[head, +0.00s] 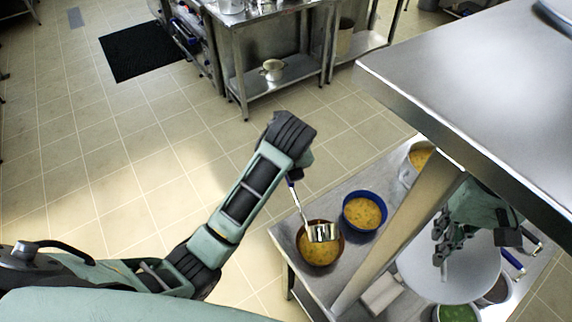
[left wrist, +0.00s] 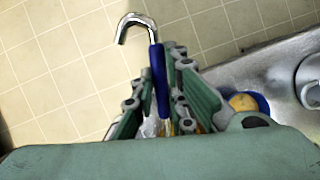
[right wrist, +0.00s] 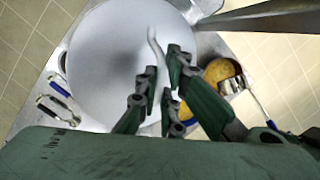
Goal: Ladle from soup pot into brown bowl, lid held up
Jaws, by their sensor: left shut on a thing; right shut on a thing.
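My left gripper (left wrist: 160,92) is shut on the ladle's blue handle (left wrist: 159,72), whose hooked end points up; in the head view my arm mostly hides it. The ladle's metal cup (head: 322,232) is over the brown bowl (head: 306,258), which holds orange soup. I cannot tell if the cup touches the soup or holds any. My right gripper (head: 440,243) is shut on the handle (right wrist: 154,45) of the large pale lid (head: 475,275), held at the right. The soup pot (head: 407,178) stands uncovered with orange soup, partly behind a table post.
A blue bowl (head: 348,222) of orange soup stands beside the brown bowl. A green-filled container (head: 458,313) and a dark one (head: 499,289) sit near the lid. Blue-handled utensils (head: 513,261) lie at the right. A metal post (head: 395,232) and upper shelf (head: 470,90) crowd my right arm.

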